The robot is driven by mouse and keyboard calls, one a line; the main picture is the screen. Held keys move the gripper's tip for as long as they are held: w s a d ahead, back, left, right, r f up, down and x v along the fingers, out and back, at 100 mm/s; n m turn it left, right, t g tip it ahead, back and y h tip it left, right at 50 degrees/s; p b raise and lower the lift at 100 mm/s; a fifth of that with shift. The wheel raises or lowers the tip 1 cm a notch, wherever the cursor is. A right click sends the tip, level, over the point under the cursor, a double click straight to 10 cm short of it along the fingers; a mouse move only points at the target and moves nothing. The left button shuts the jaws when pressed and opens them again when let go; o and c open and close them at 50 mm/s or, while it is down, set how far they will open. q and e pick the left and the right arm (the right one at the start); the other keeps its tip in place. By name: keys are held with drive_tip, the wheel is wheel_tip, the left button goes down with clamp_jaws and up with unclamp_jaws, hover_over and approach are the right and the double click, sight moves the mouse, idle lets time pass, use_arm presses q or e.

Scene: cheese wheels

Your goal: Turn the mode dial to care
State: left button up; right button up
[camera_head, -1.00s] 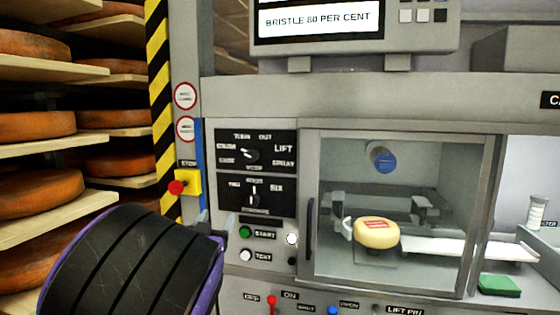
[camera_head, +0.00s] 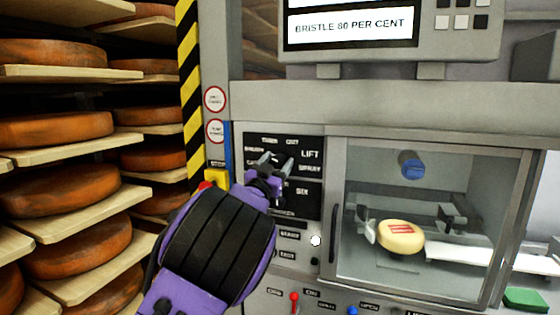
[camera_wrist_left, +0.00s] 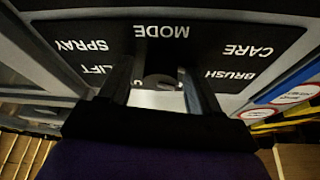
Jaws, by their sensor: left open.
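The mode dial (camera_wrist_left: 160,82) is a small round knob on a black panel (camera_head: 310,170) with white labels. In the left wrist view the labels MODE, CARE, BRUSH, LIFT and SPRAY appear upside down around it. My left gripper (camera_head: 276,160) is open in front of this panel and covers the dial in the head view. In the left wrist view its two fingers stand on either side of the dial; I cannot tell whether they touch it. The dial's pointer direction is not clear now. My right gripper is not in view.
A second dial's panel lies just below, partly hidden by my left arm. A red stop button (camera_head: 205,186) is left of the gripper. Right is a glass-fronted chamber with a cheese wheel (camera_head: 401,237). Shelves of cheese (camera_head: 60,131) fill the left.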

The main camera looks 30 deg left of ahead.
use_arm(q)
drive_tip(key=c, duration=1)
drive_tip(key=shift+s, duration=0.1)
drive_tip(key=n+y, duration=0.1)
drive_tip(key=n, duration=0.2)
drive_tip(key=n+y, duration=0.2)
drive_tip(key=n, duration=0.1)
drive_tip(key=shift+d+r+g, duration=0.1)
drive_tip(key=shift+r+g, duration=0.1)
drive_tip(key=shift+g, duration=0.2)
drive_tip(key=shift+r+n+g+y, duration=0.1)
drive_tip(key=shift+n+g+y, duration=0.5)
drive_tip(key=shift+n, duration=1.15)
drive_tip(key=shift+r+n+g+y, duration=0.1)
drive_tip(key=shift+n+g+y, duration=0.2)
drive_tip(key=shift+n+y, duration=1.05)
drive_tip(key=shift+n+h, duration=0.35)
drive_tip(key=shift+n, duration=0.25)
drive_tip(key=o, duration=1)
drive_tip(key=shift+f, duration=0.1)
drive_tip(key=shift+d+f, duration=0.1)
drive_tip(key=shift+f, duration=0.05)
